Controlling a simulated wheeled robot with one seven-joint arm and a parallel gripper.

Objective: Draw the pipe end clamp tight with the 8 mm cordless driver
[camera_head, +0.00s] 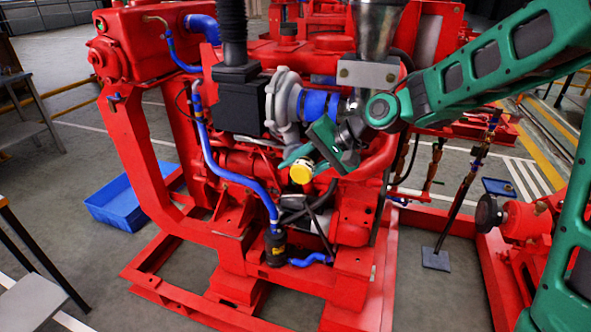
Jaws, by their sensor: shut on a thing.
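My gripper (301,160) is in front of the red engine, to the lower right of the grey turbocharger. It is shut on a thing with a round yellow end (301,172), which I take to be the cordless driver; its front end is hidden. A short blue hose (316,104) joins the turbocharger outlet, just above my gripper, and its right end is partly behind my wrist. The pipe end clamp is too small or hidden to make out, and I cannot tell whether the driver touches it.
The red engine (353,212) stands on a red frame. A grey turbocharger (284,103) and a long blue hose (232,175) are close to my gripper. A blue crate (115,212) lies on the floor at left. A red round-fronted unit (522,220) stands at right.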

